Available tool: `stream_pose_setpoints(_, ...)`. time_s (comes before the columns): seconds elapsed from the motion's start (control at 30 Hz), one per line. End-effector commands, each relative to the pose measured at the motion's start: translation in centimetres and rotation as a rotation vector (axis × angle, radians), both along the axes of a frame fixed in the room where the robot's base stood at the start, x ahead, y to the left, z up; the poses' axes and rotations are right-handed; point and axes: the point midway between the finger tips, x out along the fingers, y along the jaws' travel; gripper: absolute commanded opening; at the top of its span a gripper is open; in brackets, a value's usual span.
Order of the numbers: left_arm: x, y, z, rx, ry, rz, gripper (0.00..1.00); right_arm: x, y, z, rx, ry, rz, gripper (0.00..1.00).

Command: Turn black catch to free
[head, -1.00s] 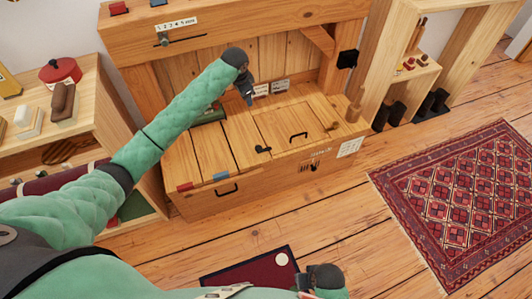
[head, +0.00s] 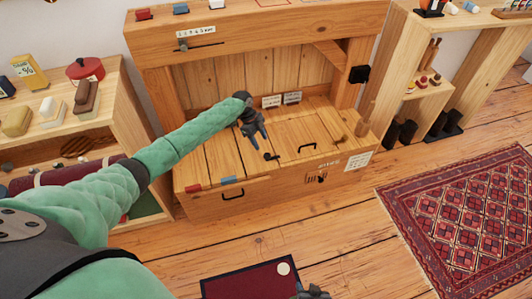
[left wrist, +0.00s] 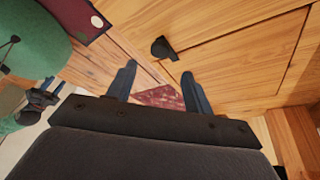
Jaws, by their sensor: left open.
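In the left wrist view the catch (left wrist: 163,48) lies on the wood beside a panel seam, just beyond the fingertips.
A shelf (head: 95,125) stands at left and another (head: 420,70) at right. A patterned rug (head: 460,205) and a dark red mat (head: 250,281) lie on the floor.

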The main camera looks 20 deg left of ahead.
Motion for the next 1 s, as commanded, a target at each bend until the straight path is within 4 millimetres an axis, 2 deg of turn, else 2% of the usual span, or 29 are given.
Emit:
stream_pose_setpoints(0.17, -0.2, -0.7, -1.6, 0.000, 0.000, -0.004, 0.52, 0.0, 0.0, 0.2, -0.001, 0.003, 0.001, 0.36)
stream_pose_setpoints(0.4, -0.5, -2.0, -4.8, 0.001, 0.000, -0.004, 0.52, 0.1, 0.0, 0.6, -0.001, 0.006, 0.002, 0.36)
stream_pose_setpoints(0.6, -0.6, -2.7, -6.6, 0.001, 0.001, -0.002, 0.52, 0.1, 0.0, 0.7, 0.000, 0.008, 0.003, 0.36)
stream_pose_setpoints(0.97, -0.6, -2.9, -7.1, 0.001, -0.001, -0.002, 0.52, 0.0, 0.1, 0.7, 0.000, 0.010, 0.004, 0.36)
stream_pose_setpoints(1.0, -0.6, -2.9, -7.1, 0.001, -0.001, -0.002, 0.48, 0.0, 0.1, 0.7, 0.000, 0.010, 0.004, 0.36)
